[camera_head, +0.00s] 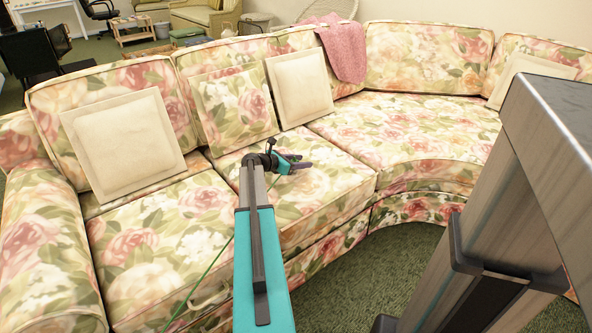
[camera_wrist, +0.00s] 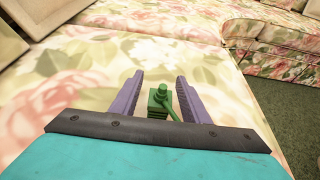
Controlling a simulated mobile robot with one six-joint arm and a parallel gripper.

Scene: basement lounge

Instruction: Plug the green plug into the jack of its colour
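The green plug (camera_wrist: 158,98) is in the wrist view, between the two purple fingers of my gripper (camera_wrist: 160,75). A gap shows between the plug and each finger, so the gripper is open around it and not closed on it. A green cord runs from the plug. In the head view my gripper (camera_head: 298,163) is over the seat of the floral sofa, and the plug cannot be made out there. The green cord (camera_head: 212,264) hangs down past the sofa front to the lower left. I see no jack in either view.
The floral sofa (camera_head: 172,236) curves round to the right. Cream cushions (camera_head: 122,146) lean on its back, and a pink throw (camera_head: 343,50) hangs over it. Green carpet (camera_head: 385,270) lies in front. A small wooden table (camera_head: 133,32) stands far behind.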

